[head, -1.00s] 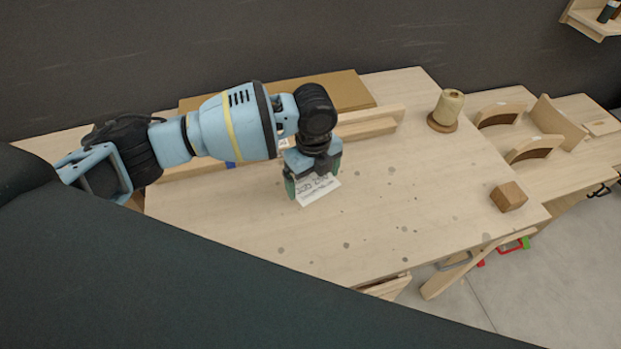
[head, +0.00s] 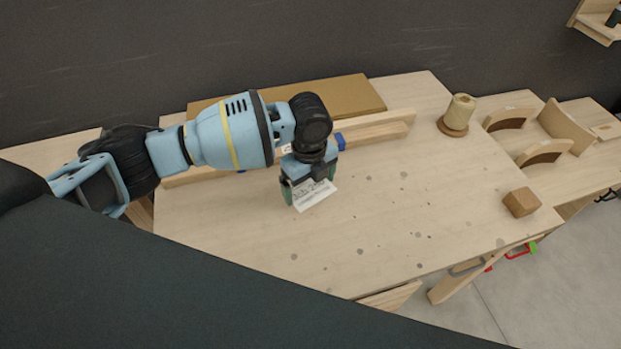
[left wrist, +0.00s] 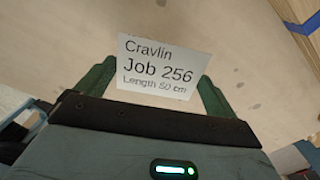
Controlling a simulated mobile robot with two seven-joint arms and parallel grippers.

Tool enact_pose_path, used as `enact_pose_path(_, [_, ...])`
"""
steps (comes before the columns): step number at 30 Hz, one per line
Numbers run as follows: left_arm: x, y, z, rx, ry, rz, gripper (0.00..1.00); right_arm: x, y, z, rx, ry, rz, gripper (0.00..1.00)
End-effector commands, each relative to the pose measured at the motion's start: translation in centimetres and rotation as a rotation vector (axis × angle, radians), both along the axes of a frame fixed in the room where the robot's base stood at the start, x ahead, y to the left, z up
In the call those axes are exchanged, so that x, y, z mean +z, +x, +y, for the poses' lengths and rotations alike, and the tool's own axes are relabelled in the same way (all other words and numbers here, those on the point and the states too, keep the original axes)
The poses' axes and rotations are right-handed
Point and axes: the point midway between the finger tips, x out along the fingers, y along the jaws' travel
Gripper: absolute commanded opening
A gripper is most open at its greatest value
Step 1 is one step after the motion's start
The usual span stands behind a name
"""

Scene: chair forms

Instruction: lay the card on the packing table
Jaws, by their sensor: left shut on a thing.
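The card (head: 316,197) is white with dark print. In the left wrist view the card (left wrist: 160,67) reads "Cravlin Job 256 Length 50 cm". My left gripper (head: 308,191) is shut on the card, which sticks out beyond the fingertips. In the left wrist view the gripper's green fingers (left wrist: 153,85) stand at both sides of the card. The card is over a pale wooden table top (head: 380,220); I cannot tell the gap beneath it. Whether this is the packing table is not marked. My right gripper is not in view.
A wooden rail (head: 380,131) and a brown board (head: 340,97) lie along the back. A spool of cord (head: 459,112) stands at the back right, a wooden block (head: 521,202) at the right edge. Curved wooden parts (head: 543,152) are on the right-hand bench. The table's middle is mostly clear.

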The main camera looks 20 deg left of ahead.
Motion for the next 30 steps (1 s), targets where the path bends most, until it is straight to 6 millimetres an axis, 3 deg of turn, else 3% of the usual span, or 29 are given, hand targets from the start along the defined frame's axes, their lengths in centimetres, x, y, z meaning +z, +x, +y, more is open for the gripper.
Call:
enact_pose_path(10, [-3.3,-0.1,0.1,0.001,0.001,0.005,0.73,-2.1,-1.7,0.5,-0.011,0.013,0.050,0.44])
enact_pose_path(23, [-3.7,0.0,0.0,0.001,0.001,-0.001,0.73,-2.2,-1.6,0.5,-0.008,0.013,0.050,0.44])
enact_pose_path(24, [-3.7,0.0,0.0,0.001,0.001,-0.001,0.95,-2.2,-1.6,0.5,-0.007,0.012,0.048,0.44])
enact_pose_path(25, [-3.7,0.0,0.0,0.001,0.001,-0.001,0.99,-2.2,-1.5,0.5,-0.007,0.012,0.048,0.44])
enact_pose_path(30, [-3.7,0.0,0.0,0.001,0.001,-0.001,1.00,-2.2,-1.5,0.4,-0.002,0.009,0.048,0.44])
